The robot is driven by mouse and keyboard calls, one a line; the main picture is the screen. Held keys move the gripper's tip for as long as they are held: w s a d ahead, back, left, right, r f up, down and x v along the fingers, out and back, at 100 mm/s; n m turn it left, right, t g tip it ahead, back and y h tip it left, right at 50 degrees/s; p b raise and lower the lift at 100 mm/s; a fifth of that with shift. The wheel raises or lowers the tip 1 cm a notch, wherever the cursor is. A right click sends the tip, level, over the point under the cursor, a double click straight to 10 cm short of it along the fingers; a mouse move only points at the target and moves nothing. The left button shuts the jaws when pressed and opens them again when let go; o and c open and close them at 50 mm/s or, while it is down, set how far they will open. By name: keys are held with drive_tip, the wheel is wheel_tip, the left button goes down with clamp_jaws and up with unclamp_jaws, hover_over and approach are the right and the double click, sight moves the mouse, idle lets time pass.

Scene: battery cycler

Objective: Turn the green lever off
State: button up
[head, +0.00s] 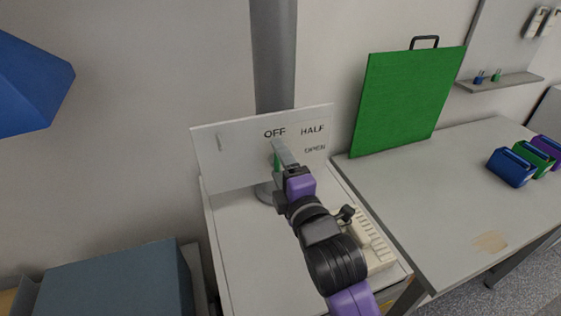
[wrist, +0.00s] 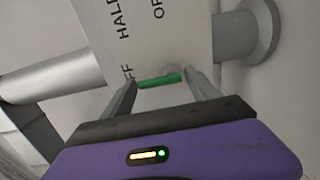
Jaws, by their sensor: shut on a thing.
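The green lever (head: 276,160) shows as a small green piece beside my gripper (head: 280,150), just below the word OFF on the white panel (head: 233,165). In the wrist view the green lever (wrist: 160,81) lies crosswise between the two fingers of my gripper (wrist: 162,77), which is shut on it. The panel (wrist: 170,45) also shows there, with HALF and part of the other labels readable. My gripper and arm hide part of the lever and its pivot in the head view.
A grey pipe (head: 274,60) rises behind the panel. A green board with a handle (head: 405,100) leans on the wall at right. Blue (head: 511,169), green (head: 534,156) and purple (head: 549,147) holders stand on the grey table (head: 440,190). A blue-grey box (head: 115,285) is at lower left.

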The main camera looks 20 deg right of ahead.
idle(0.4)
drive_tip(key=o, duration=1.4)
drive_tip(key=shift+c, duration=0.2)
drive_tip(key=shift+s, duration=0.1)
drive_tip(key=s+b, duration=0.1)
drive_tip(key=s, duration=0.6)
drive_tip(key=shift+s+b, duration=0.3)
drive_tip(key=shift+b, duration=0.05)
